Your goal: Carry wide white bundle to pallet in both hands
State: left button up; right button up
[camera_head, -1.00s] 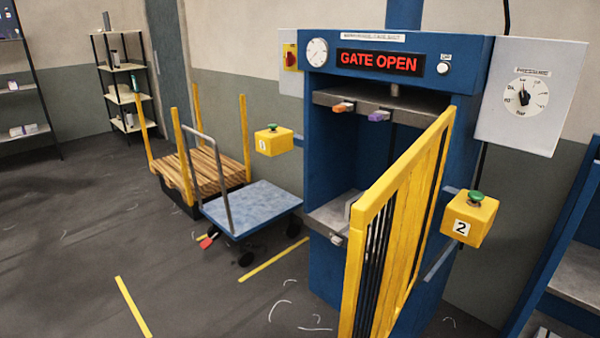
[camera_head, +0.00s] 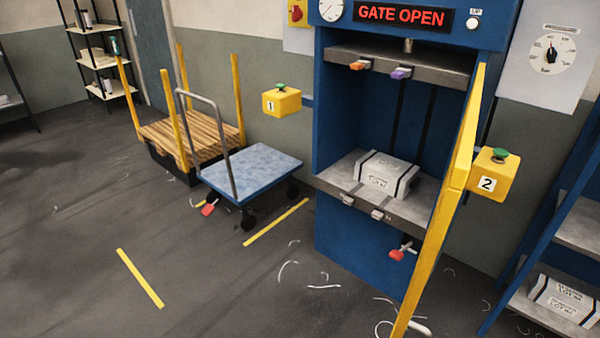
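A wide white bundle (camera_head: 386,174) with dark straps lies on the grey platen (camera_head: 345,187) inside the blue press (camera_head: 345,240). The press's yellow gate (camera_head: 450,210) stands open on the right, and its sign reads GATE OPEN. A wooden slatted pallet (camera_head: 190,138) with yellow corner posts stands on a black base at the left, beyond the cart. Neither of my grippers is in view.
A blue flat cart (camera_head: 252,172) with a grey handle stands between the pallet and the press. Yellow button boxes 1 (camera_head: 281,101) and 2 (camera_head: 494,175) flank the press. Another strapped white bundle (camera_head: 566,300) lies on the right rack.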

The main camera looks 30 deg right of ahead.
aim_at(395, 178)
jog(key=i+j+u, duration=0.2)
jog(key=i+j, duration=0.15)
jog(key=i+j+u, duration=0.2)
jog(key=i, duration=0.2)
jog(key=i+z, duration=0.15)
jog(key=z, duration=0.35)
jog(key=i+z, duration=0.2)
jog(key=z, duration=0.25)
jog(key=i+j+z, duration=0.1)
jog(key=z, duration=0.4)
jog(key=i+z, duration=0.15)
jog(key=z, duration=0.3)
jog(key=i+j+z, duration=0.1)
jog(key=z, duration=0.4)
jog(key=i+j+z, duration=0.15)
jog(key=z, duration=0.3)
jog(key=i+j+z, duration=0.2)
jog(key=z, duration=0.2)
jog(key=i+j+z, duration=0.25)
jog(key=z, duration=0.2)
